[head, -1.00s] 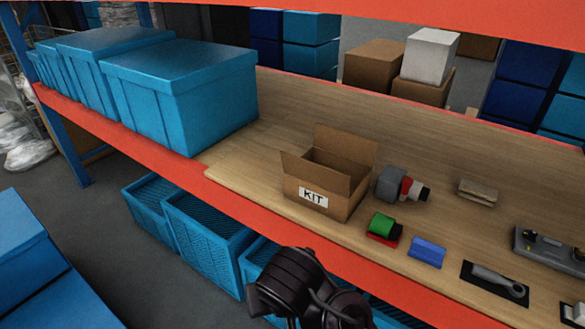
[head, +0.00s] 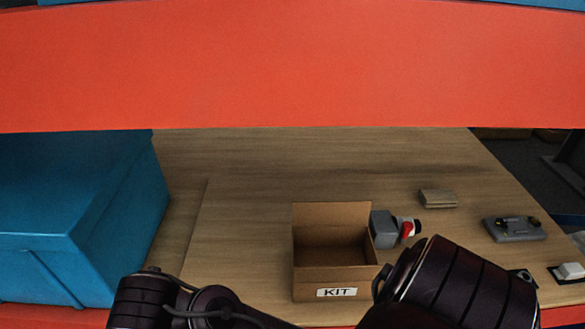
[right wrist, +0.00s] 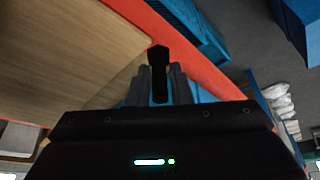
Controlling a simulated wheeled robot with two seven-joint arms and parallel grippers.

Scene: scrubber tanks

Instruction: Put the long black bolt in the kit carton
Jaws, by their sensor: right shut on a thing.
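The kit carton (head: 309,281) stands open on the wooden shelf in the head view, with a KIT label on its front. The part of its inside that shows looks empty. In the right wrist view, the long black bolt (right wrist: 158,58) is clamped between the two fingers of my right gripper (right wrist: 160,84), its wider end sticking out past the fingertips. The right gripper is out of sight in the head view, where my right arm covers the area right of the carton's front. My left arm shows at the bottom, but its gripper is out of view.
A grey, red and black part (head: 384,229) stands close to the carton's right side. A small stack of beige pieces (head: 438,198) and a grey device (head: 514,229) lie farther right. A large blue bin (head: 75,215) fills the left. An orange beam (head: 290,65) crosses above the shelf.

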